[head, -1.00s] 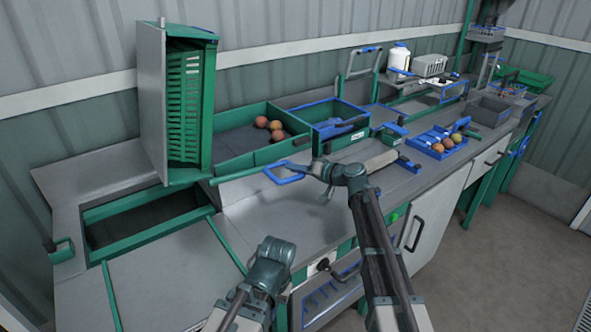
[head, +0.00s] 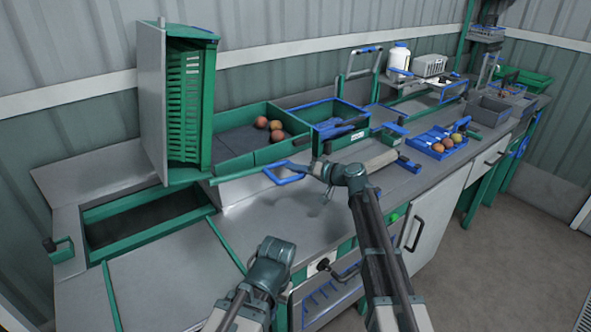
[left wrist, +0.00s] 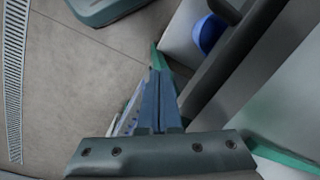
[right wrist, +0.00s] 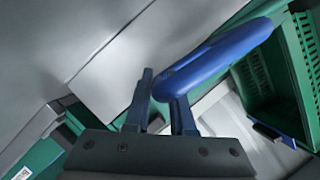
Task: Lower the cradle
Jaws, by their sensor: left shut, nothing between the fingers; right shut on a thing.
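The cradle (head: 152,100) stands tipped up at the left, a grey panel and green frame with a green slatted crate (head: 188,110) in it. A blue handle (head: 287,174) on a green bar (head: 235,178) sticks out from its lower edge toward the right. My right gripper (head: 314,170) is shut on this blue handle, which also shows at the fingers in the right wrist view (right wrist: 225,58). My left gripper (head: 277,246) is shut and empty in front of the bench, low in the head view; its closed fingers show in the left wrist view (left wrist: 157,95).
A green-rimmed opening (head: 100,211) lies in the bench in front of the cradle. A green tray (head: 262,152) with several tomatoes and a blue-rimmed green bin (head: 345,138) stand behind the handle. A blue tray (head: 425,146) with tomatoes is farther right.

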